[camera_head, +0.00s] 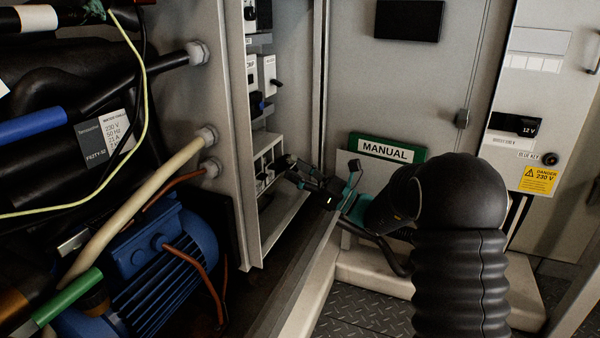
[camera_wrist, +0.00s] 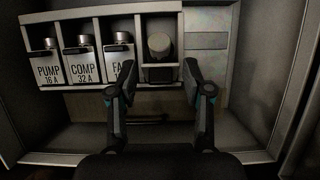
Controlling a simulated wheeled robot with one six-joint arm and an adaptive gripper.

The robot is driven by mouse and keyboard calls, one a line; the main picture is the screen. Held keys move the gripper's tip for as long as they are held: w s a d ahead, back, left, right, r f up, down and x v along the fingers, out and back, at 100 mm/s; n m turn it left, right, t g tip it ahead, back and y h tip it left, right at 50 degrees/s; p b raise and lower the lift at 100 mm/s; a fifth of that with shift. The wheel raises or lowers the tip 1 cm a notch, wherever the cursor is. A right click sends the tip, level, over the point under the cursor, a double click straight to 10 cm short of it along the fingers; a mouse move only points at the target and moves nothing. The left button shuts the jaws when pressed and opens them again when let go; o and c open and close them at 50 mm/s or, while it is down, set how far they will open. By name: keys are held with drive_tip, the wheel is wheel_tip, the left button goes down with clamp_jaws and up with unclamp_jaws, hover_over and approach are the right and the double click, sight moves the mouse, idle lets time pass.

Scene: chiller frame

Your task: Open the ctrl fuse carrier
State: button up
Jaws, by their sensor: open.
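In the wrist view a row of fuse carriers sits in a light frame (camera_wrist: 98,15). The pump carrier (camera_wrist: 47,72), the comp carrier (camera_wrist: 81,68) and a third carrier (camera_wrist: 114,55), its label partly covered by a finger, show white labels. The fourth carrier (camera_wrist: 158,46), at the right end, has a larger grey round end and a dark front below. No label shows on it, so I cannot confirm it is ctrl or how far it is tilted. My gripper (camera_wrist: 157,72) is open, its fingers either side of this fourth carrier. In the head view my gripper (camera_head: 284,171) reaches into the cabinet.
A blank panel (camera_wrist: 206,40) lies right of the fourth carrier, with a cabinet wall beyond. In the head view the cabinet's edge (camera_head: 318,90) stands close to my gripper. A manual holder (camera_head: 385,150) is on the door behind. A blue motor (camera_head: 155,250) stands lower left.

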drive_tip(key=c, duration=0.8)
drive_tip(key=shift+a+r+h+p, duration=0.1)
drive_tip(key=shift+r+h+p, duration=0.4)
drive_tip(key=shift+p, duration=0.75)
drive_tip(key=shift+f+g, duration=0.2)
drive_tip(key=shift+g, duration=0.1)
drive_tip(key=o, duration=0.8)
drive_tip(key=v, duration=1.2)
drive_tip(key=shift+s+r, duration=0.1)
drive_tip(key=shift+r, duration=0.05)
